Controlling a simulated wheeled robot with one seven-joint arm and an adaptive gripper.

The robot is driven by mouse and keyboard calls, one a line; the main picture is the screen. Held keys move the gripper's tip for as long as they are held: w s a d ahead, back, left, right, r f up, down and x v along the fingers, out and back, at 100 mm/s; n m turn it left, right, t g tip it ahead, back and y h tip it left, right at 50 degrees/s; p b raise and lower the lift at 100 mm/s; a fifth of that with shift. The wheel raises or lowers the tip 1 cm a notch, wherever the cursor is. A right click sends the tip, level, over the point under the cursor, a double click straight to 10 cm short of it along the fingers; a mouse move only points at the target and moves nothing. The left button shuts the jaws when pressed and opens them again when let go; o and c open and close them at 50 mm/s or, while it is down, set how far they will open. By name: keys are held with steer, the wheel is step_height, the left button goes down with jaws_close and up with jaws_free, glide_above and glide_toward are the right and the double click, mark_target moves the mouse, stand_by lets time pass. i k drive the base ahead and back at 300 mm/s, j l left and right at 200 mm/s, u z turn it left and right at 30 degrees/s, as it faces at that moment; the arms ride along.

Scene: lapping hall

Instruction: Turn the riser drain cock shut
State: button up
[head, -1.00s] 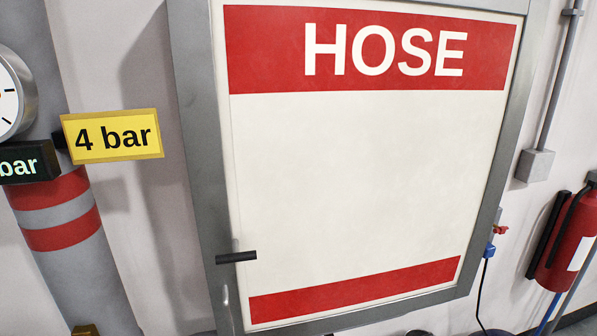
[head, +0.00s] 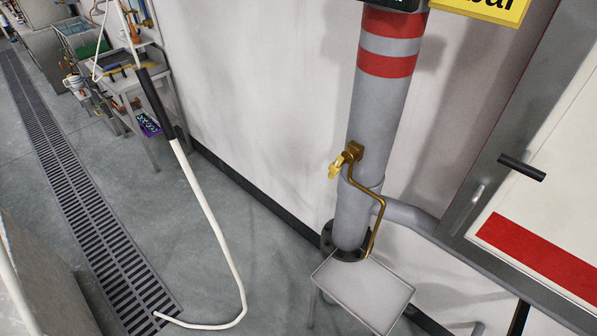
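The riser (head: 379,115) is a thick grey vertical pipe with two red bands, standing against the wall right of centre in the head view. The brass drain cock (head: 350,157) sits on its front, below the bands. A yellow brass lever (head: 335,171) points down and left from it. A thin brass drain pipe (head: 378,215) curves from the cock down toward the foot of the riser. Whether the cock is open or shut I cannot tell from here. My gripper is not in view.
A small grey stand (head: 362,290) is at the riser's foot. The hose cabinet (head: 560,215) with a black handle (head: 521,167) is at right. Benches (head: 130,78) stand far left.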

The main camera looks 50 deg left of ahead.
mark_target(335, 167)
steer(key=u, duration=1.7)
steer(key=i+l+u, duration=0.2)
steer(key=u, duration=0.15)
steer(key=i+l+u, duration=0.25)
steer(key=u, duration=0.15)
